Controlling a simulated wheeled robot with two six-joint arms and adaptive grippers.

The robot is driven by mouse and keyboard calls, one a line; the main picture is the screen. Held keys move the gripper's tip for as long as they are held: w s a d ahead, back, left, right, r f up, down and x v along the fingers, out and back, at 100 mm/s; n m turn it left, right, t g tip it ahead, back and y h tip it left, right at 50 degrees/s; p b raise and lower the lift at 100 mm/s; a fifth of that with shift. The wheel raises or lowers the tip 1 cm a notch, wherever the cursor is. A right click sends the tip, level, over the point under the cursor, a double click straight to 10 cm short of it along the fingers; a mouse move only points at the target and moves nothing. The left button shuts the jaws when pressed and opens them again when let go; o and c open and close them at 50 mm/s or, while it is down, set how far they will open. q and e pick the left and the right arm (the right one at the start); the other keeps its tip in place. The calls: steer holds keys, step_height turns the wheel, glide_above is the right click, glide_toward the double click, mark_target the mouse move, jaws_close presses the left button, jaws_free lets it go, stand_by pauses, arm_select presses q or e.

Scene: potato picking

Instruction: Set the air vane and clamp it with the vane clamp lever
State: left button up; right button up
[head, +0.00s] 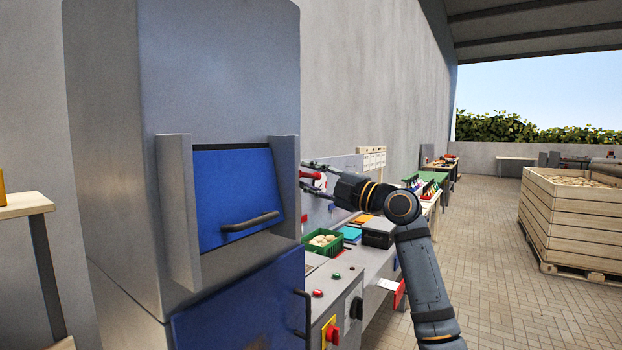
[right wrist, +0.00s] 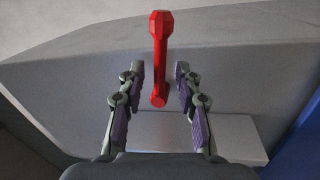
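I cannot make out which part is the air vane. My left gripper is not in view.
The tall grey machine (head: 120,120) has a blue panel (head: 225,185) with a dark handle and a lower blue door (head: 240,310). A green crate (head: 321,252) of potatoes and a black box (head: 378,240) stand on the bench. A wooden crate (head: 565,225) stands right; the paved floor between is clear.

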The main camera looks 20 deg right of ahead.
steer(key=shift+s+d, duration=0.1)
steer(key=v, duration=1.1)
steer(key=shift+s+d, duration=0.2)
steer(key=shift+s, duration=0.1)
steer(key=shift+f, duration=0.15)
